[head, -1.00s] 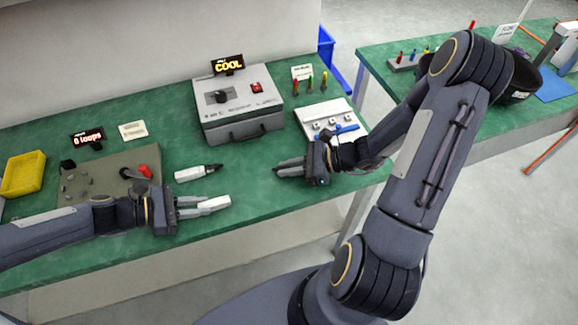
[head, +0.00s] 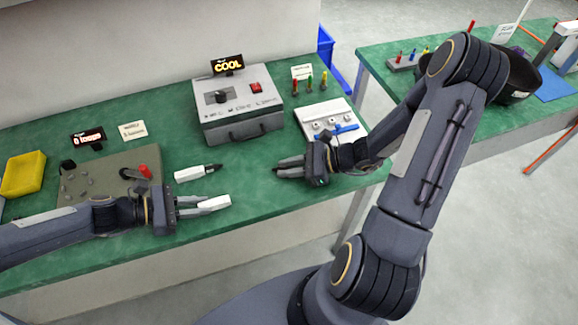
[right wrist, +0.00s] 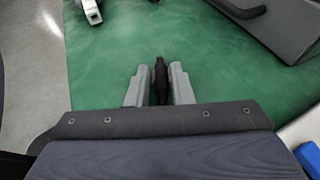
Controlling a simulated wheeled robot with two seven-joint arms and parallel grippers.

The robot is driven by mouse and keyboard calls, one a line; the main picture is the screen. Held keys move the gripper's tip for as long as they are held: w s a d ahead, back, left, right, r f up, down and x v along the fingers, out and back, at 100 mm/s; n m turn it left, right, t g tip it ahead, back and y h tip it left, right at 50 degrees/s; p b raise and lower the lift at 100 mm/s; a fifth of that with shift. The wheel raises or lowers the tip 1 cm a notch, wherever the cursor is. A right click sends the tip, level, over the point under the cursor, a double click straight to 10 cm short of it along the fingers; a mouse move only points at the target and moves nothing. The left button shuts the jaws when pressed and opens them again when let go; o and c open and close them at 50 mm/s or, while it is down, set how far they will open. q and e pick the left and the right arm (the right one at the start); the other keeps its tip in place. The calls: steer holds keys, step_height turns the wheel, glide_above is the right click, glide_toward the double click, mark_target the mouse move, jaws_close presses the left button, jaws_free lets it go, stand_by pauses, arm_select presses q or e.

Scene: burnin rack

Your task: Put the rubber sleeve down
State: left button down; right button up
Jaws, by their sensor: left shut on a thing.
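A slim black piece, which I take for the rubber sleeve (right wrist: 160,82), lies between the fingers of my right gripper (right wrist: 159,84) in the right wrist view. A narrow gap shows on its left side, and the fingers look slightly apart around it. In the head view my right gripper (head: 284,168) is low over the green bench near its front right part; the sleeve is hard to make out there. My left gripper (head: 200,205) is shut on a white block (head: 215,202) above the front of the bench.
A white pen-like tool with a black tip (head: 190,174) lies between the grippers. Behind stands a grey box with a knob (head: 240,108). A white tray with blue parts (head: 312,112) is behind my right gripper. A grey mat (head: 100,165) and yellow bin (head: 22,174) are left.

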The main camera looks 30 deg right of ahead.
arm_select(q)
steer(key=shift+f, duration=0.15)
arm_select(e)
steer(key=shift+s+a+f, duration=0.15)
steer(key=shift+s+f, duration=0.1)
steer(key=shift+s, duration=0.1)
steer(key=v, duration=0.8)
steer(key=r+v, duration=0.1)
steer(key=v, duration=0.3)
steer(key=shift+w+r, duration=0.15)
steer(key=shift+w, duration=0.1)
arm_select(q)
steer(key=c, duration=1.2)
jaws_free()
steer(key=shift+c, duration=0.2)
steer(key=shift+a, duration=0.15)
